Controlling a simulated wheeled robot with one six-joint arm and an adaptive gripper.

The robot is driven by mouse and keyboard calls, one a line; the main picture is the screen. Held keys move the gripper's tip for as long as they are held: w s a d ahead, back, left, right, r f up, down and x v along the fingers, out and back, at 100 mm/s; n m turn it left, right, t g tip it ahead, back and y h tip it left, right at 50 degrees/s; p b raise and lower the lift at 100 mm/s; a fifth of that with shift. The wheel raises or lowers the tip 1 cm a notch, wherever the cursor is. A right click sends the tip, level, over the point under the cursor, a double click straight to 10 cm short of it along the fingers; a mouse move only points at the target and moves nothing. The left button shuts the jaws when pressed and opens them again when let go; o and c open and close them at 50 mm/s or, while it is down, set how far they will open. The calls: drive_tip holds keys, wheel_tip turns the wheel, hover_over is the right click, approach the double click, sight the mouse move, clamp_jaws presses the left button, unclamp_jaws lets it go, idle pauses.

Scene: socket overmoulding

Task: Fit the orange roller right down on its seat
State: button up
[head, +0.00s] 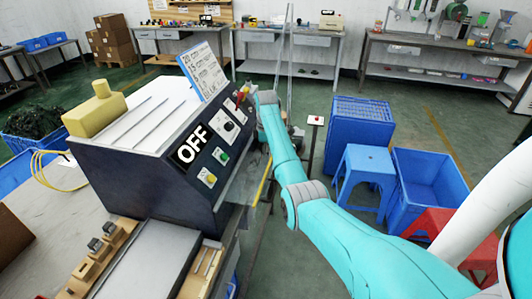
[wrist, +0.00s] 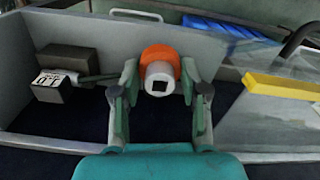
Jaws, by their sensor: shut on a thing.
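The orange roller (wrist: 160,59) is in the middle of the wrist view, with a white end that has a dark square hole facing the camera. My gripper (wrist: 158,84) has its two fingers closed on either side of the roller and holds it. The seat cannot be made out in either view, and whether the roller touches anything beyond it is hidden.
The dark machine (head: 125,185) carries a large OFF label and several buttons. In the wrist view, a grey block (wrist: 62,70) with a white label is at left and a yellow bar (wrist: 283,86) at right. Blue crates (head: 436,185) and a blue stool (head: 364,165) stand right of my arm.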

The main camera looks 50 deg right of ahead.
drive_tip(key=shift+f, duration=1.3)
drive_tip(key=o, duration=1.2)
drive_tip(key=shift+r, duration=0.1)
